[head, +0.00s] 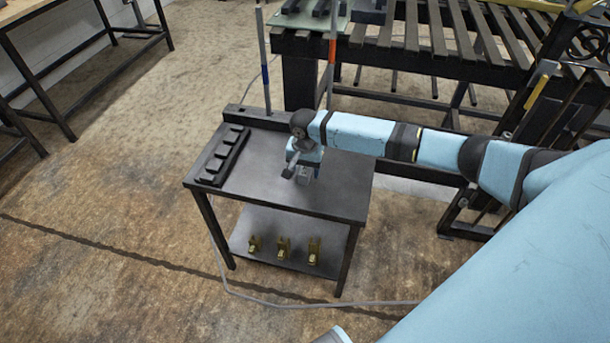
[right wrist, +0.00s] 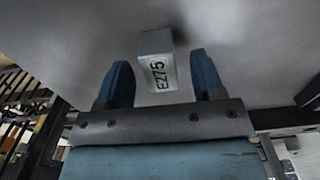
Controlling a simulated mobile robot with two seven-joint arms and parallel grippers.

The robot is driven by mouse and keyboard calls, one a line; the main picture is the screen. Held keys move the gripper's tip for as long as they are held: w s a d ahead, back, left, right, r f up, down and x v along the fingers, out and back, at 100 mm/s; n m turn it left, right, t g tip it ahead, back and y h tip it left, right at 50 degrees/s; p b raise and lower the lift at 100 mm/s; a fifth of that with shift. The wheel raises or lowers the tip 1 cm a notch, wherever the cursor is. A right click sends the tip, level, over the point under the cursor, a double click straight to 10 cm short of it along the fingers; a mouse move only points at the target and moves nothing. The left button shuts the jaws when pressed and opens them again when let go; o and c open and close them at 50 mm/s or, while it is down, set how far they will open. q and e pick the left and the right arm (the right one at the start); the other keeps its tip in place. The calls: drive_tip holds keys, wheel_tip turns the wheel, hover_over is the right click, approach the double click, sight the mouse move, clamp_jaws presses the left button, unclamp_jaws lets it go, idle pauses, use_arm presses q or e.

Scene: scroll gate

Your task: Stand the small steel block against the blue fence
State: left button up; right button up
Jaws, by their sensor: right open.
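The small steel block (right wrist: 157,68) is a light grey block marked E275 in the right wrist view. It sits on the grey table top between the two blue fingers of my right gripper (right wrist: 160,58), with a gap on each side. The gripper is open. In the head view my right gripper (head: 303,168) is low over the middle of the small table (head: 270,190), and the block is hard to make out there. A post with a blue band (head: 265,75) stands at the table's back edge; I cannot tell a separate blue fence. My left gripper is not in view.
A black notched rack (head: 222,156) lies along the table's left side. A post with a red and orange band (head: 331,55) stands at the back. Several brass pieces (head: 284,247) stand on the lower shelf. A slatted conveyor (head: 430,40) stands behind. The table's front is clear.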

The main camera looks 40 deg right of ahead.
drive_tip(key=c, duration=1)
drive_tip(key=shift+r, duration=0.1)
clamp_jaws()
drive_tip(key=shift+r, duration=0.1)
